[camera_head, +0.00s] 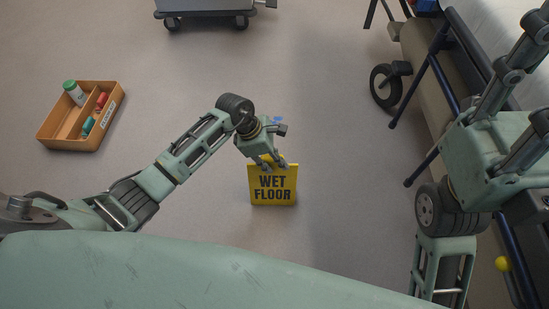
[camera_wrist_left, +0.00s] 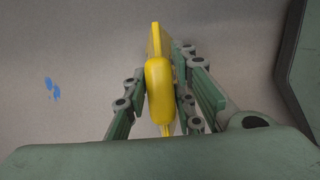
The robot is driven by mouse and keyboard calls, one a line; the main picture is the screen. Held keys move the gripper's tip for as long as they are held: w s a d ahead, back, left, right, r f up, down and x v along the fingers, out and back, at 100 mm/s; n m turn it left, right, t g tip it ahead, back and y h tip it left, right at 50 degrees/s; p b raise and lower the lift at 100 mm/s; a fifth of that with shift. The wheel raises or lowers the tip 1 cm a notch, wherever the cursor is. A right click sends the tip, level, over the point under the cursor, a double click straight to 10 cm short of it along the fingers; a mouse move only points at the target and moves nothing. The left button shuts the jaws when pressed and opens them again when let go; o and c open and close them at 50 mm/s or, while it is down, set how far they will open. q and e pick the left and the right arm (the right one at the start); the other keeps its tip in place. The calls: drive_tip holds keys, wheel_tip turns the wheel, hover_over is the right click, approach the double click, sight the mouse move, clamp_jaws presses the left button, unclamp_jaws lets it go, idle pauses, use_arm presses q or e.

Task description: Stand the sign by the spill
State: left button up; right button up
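The yellow WET FLOOR sign (camera_head: 272,190) is in the middle of the head view, its lettered face toward me. My left gripper (camera_head: 272,163) is at its top edge. In the left wrist view, the fingers of my left gripper (camera_wrist_left: 163,85) close on both sides of the sign's yellow top (camera_wrist_left: 159,73). I cannot tell whether the sign's foot touches the floor. A small blue patch, likely the spill (camera_head: 278,119), shows on the floor just beyond my left gripper, partly hidden by it. The patch (camera_wrist_left: 53,88) lies left of the sign in the wrist view. My right gripper is out of view.
An orange tray (camera_head: 98,142) with a white bottle and small coloured items lies on the floor at left. A dark wheeled base (camera_head: 205,5) stands at the far edge. A stretcher with a black wheel (camera_head: 385,86) lines the right side. The floor around the sign is clear.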

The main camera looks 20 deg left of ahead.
use_arm(q)
drive_tip(key=o, duration=0.3)
drive_tip(key=shift+r, duration=0.1)
